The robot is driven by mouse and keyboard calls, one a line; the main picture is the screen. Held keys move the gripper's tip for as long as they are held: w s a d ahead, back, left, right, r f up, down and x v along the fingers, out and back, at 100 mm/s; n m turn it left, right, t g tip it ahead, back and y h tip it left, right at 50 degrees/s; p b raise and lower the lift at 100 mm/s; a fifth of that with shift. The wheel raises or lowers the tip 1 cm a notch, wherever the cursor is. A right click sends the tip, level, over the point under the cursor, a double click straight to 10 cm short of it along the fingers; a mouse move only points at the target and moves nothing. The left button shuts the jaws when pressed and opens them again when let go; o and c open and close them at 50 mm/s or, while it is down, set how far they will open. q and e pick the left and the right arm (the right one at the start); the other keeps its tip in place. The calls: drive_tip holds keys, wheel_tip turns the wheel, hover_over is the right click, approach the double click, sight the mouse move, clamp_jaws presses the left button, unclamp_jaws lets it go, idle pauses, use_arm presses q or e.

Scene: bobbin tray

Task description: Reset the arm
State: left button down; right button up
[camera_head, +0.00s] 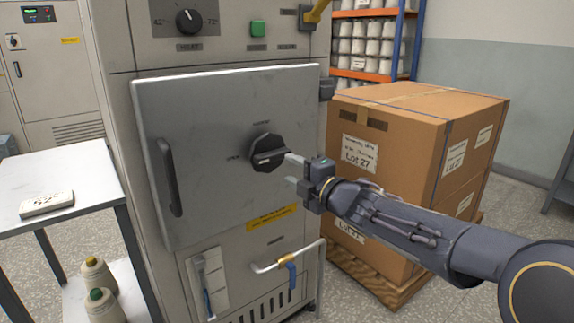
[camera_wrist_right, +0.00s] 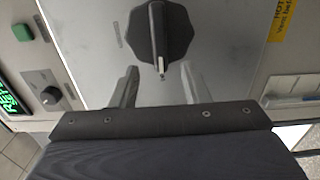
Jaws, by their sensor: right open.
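My right gripper (camera_head: 292,170) is in front of the grey machine door, just right of its black rotary knob (camera_head: 268,153). Its two fingers are apart with nothing between them. In the right wrist view the open fingers (camera_wrist_right: 158,88) point at the door, and the black knob (camera_wrist_right: 160,35) lies ahead of them. The knob's pointer shows as a light bar. The fingers look clear of the knob. The door (camera_head: 215,110) is shut and has a dark vertical handle (camera_head: 168,177) on its left. My left gripper does not show.
A large cardboard box (camera_head: 400,140) on a wooden pallet (camera_head: 375,275) stands right of the machine, behind my right arm. A bent pipe with a blue lever (camera_head: 290,262) sticks out below the door.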

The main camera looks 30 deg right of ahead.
idle(0.5)
drive_tip(key=s+a+f+m+g+y, duration=0.1)
drive_tip(key=s+a+f+m+g, duration=0.35)
drive_tip(key=s+f+m, duration=0.35)
drive_tip(key=s+a+f+m+g, duration=0.3)
drive_tip(key=s+a+f+m, duration=0.25)
drive_tip(key=s, duration=0.45)
drive_tip(key=s+a+f+m+g+y, duration=0.1)
drive_tip(key=s+a+f+m+g, duration=0.3)
drive_tip(key=s+a+f+m, duration=0.45)
wheel_tip(320, 180, up, 32)
drive_tip(key=s+d+n+p, duration=0.1)
drive_tip(key=s+d+p, duration=0.1)
drive_tip(key=p, duration=2.8)
drive_tip(key=shift+g+p, duration=0.35)
drive_tip(key=shift+g, duration=0.1)
